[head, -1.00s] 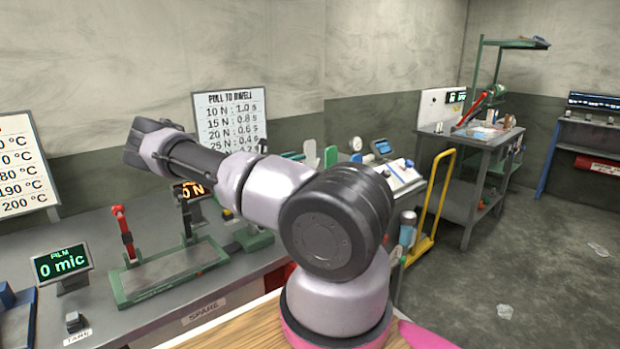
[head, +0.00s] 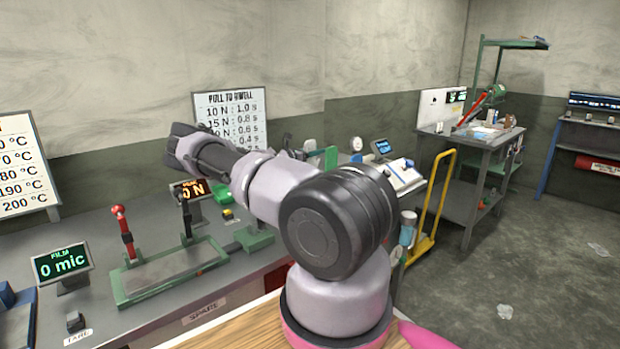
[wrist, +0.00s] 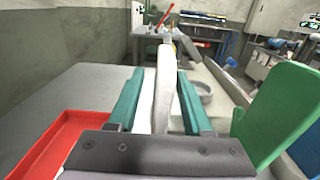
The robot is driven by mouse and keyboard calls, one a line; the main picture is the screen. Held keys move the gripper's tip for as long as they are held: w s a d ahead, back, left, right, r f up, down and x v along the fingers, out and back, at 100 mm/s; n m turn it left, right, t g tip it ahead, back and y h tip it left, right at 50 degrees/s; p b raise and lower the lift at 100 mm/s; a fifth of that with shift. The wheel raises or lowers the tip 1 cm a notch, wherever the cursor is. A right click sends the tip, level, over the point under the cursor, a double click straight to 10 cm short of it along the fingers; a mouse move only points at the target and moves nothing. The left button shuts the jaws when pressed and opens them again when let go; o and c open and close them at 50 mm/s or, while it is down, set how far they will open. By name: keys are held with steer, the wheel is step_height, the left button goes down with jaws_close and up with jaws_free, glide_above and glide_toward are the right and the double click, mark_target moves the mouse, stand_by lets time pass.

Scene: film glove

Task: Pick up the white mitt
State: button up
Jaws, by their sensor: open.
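In the wrist view my gripper (wrist: 158,78) is open, with its two teal fingers pointing forward along the bench. A pale, flat upright shape that looks like the white mitt (wrist: 164,82) stands between the fingers. It sits closer to the right finger, and a gap shows on its left. Its lower end is hidden behind my gripper's dark palm bar. In the head view my forearm covers most of my gripper and I cannot make out the mitt.
A red tray (wrist: 48,150) lies left of my gripper, and a tall green panel (wrist: 283,112) stands close on the right. A grey round dish (wrist: 197,90) is just ahead to the right. A green test stand (head: 172,272) and film display (head: 62,262) stand on the bench.

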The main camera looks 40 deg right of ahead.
jaws_close()
stand_by(1.4)
